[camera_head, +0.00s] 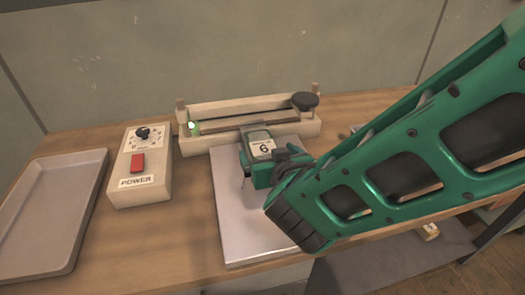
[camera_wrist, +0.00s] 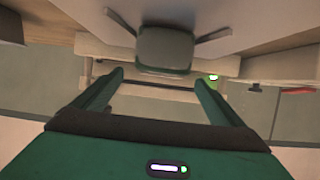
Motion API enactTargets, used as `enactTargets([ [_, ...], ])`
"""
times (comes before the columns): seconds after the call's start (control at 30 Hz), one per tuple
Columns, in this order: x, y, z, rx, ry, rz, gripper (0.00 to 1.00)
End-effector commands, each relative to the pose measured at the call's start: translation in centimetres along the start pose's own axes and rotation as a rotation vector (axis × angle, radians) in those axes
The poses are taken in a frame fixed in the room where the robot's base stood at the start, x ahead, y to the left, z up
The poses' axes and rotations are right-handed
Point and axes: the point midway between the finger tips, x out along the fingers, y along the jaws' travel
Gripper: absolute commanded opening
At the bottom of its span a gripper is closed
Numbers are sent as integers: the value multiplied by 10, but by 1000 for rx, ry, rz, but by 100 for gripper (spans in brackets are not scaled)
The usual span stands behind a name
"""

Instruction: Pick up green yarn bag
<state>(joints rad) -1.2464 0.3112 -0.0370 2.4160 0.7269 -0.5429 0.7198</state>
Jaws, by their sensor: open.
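A dull green, block-like thing (camera_wrist: 165,45), which looks like the green yarn bag, shows in the wrist view over the pale metal plate, in front of the sealer. Two thin dark strips reach out from its sides; I cannot tell what they are. My gripper (camera_wrist: 158,72) is open, with its two green fingers spread to either side of the lower part of this thing. I cannot tell whether they touch it. In the head view my gripper (camera_head: 256,172) is low over the plate (camera_head: 240,235), and my green arm hides much of what is under it.
The long pale sealer (camera_head: 200,142) with a lit green lamp stands behind the plate. A power box (camera_head: 150,195) with a dial and red switch is to its left. An empty grey tray (camera_head: 45,215) lies far left. Bare wood shows between them. A wall closes the back.

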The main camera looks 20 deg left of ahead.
Motion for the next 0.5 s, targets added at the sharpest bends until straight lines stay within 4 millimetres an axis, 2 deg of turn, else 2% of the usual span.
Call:
enactTargets([
  [0.1, 18, 0, 1, 0, -2, 2, 92],
  [0.37, 35, -1, 1, 0, -2, -1, 92],
  [0.5, 54, 0, 4, -2, -3, 0, 92],
])
